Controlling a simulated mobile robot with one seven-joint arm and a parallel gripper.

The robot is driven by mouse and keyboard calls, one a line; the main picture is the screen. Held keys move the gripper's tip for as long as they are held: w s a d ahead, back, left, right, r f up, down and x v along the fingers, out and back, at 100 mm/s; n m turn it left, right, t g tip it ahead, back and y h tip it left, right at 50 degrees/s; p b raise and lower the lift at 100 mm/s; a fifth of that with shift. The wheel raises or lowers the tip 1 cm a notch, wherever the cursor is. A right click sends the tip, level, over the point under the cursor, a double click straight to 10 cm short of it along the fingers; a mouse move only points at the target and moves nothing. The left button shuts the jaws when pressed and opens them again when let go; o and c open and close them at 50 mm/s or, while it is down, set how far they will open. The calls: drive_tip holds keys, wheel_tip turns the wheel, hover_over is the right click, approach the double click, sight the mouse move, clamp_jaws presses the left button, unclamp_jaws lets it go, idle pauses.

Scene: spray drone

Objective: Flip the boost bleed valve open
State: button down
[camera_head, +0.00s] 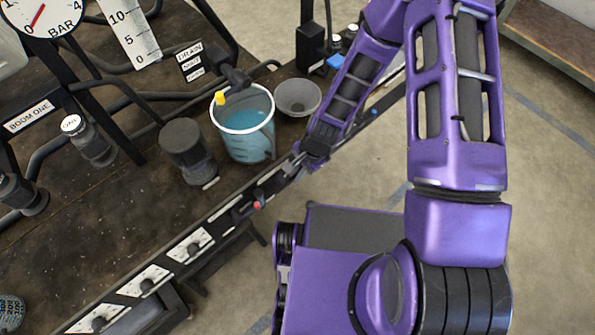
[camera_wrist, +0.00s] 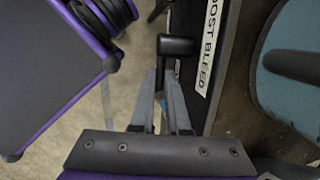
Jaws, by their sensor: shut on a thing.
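The boost bleed valve's black handle (camera_wrist: 175,46) shows in the wrist view, just left of the white BOOST BLEED label (camera_wrist: 207,52). Its shaft runs down between my fingers. My gripper (camera_wrist: 163,80) is shut on this handle, with one grey finger on each side. In the head view my gripper (camera_head: 277,185) reaches down to the edge rail of the bench, and the valve is too small and covered to make out there. The label lies on the dark panel beside the right finger.
A bucket of blue liquid (camera_head: 246,140) stands close to my gripper, with a grey bowl (camera_head: 298,97) behind it. A dark round canister (camera_head: 187,150) stands left of the bucket. Hoses and gauges fill the upper left.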

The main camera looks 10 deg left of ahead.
drive_tip(key=shift+s+a+r+t+h, duration=0.1)
drive_tip(key=shift+r+t+h, duration=0.1)
drive_tip(key=shift+t+h, duration=0.2)
drive_tip(key=shift+s+r+t+h, duration=0.1)
drive_tip(key=shift+r+t+h, duration=0.05)
drive_tip(key=shift+t+h, duration=0.2)
drive_tip(key=c, duration=0.9)
unclamp_jaws()
drive_tip(key=shift+r, duration=0.15)
drive_tip(key=d+r+p, duration=0.1)
drive_tip(key=r, duration=0.4)
drive_tip(key=s+r+p, duration=0.1)
drive_tip(key=r+p, duration=0.1)
drive_tip(key=r, duration=0.4)
drive_tip(key=s+d+r+p, duration=0.1)
drive_tip(key=r+p, duration=0.1)
drive_tip(key=r, duration=0.4)
drive_tip(key=shift+d, duration=0.3)
